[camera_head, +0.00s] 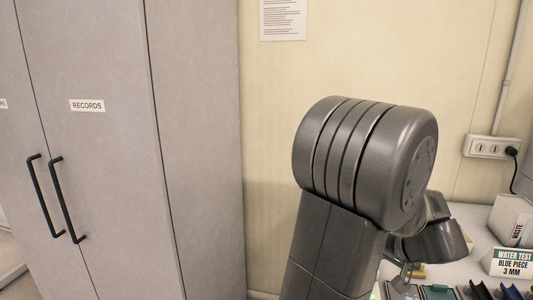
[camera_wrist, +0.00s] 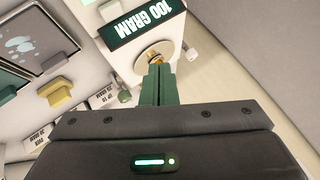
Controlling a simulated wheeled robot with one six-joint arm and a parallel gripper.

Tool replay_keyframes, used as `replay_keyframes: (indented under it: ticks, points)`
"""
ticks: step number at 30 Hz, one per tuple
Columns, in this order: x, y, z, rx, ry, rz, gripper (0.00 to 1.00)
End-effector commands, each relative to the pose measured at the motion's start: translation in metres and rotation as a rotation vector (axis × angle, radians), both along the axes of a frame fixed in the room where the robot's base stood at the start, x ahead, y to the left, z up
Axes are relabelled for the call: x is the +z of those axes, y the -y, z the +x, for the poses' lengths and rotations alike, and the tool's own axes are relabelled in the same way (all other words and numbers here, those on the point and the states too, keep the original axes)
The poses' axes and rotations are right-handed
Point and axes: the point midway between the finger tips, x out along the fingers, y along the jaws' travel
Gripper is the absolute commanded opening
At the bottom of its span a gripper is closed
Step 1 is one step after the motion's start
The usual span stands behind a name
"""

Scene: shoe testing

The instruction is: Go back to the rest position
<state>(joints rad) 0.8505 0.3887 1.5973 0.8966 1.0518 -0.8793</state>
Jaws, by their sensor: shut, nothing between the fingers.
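My gripper (camera_wrist: 159,84) shows in the wrist view with its two green fingers together and nothing visible between them. Its tips point at a white block with a dark green "100 GRAM" label (camera_wrist: 143,24). A round brass piece (camera_wrist: 157,52) on that block is partly hidden behind the fingertips; I cannot tell if they touch it. In the head view my grey arm rises in the middle and bends down to the right, and it hides the fingers.
A grey records cabinet (camera_head: 195,150) fills the left. On the right, a table (camera_head: 472,217) carries a "WATER TEST" sign (camera_head: 512,263) and a white box (camera_head: 510,218). A wall socket (camera_head: 489,147) is behind. The wrist view shows a yellow block (camera_wrist: 60,93) and a footprint-marked panel (camera_wrist: 30,40).

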Motion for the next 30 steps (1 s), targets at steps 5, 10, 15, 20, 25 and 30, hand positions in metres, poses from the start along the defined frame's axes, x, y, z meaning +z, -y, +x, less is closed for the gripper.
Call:
replay_keyframes:
  ticks: [5,10,15,20,25,30]
  points:
    - [0.01,0.0,0.0,0.001,-0.001,0.0,0.0]
    - [0.009,0.0,0.0,0.001,-0.001,0.0,0.0]
    - [0.005,0.0,0.0,0.0,-0.001,0.001,0.0]
    - [-0.013,0.0,0.0,0.0,-0.002,0.001,0.0]
    - [-0.044,0.0,0.0,0.0,-0.002,0.0,0.0]
    - [-0.051,0.001,0.001,0.0,0.001,-0.002,0.0]
